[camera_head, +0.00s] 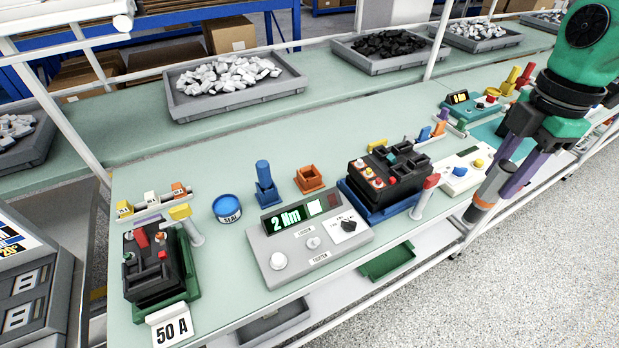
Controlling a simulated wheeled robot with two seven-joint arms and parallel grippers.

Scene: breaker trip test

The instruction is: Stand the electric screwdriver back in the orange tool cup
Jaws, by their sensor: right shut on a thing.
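My right gripper (511,168), with purple fingers, comes in from the upper right. It is shut on the electric screwdriver (491,186), which has a grey body, an orange band and a dark end. The screwdriver hangs tilted, its dark end down and to the left, in front of the bench's right part. Part of it is hidden by the fingers. The orange tool cup (309,181) is a small square open holder on the green bench, behind the display unit and right of a blue holder. It looks empty. My left gripper is not in view.
The torque display unit (307,235) reads "2 Nm" in front of the cup. A blue holder (266,186) stands left of the cup. A black breaker on a blue fixture (388,180) stands to its right. Bench behind the cup is clear up to the grey parts trays (235,98).

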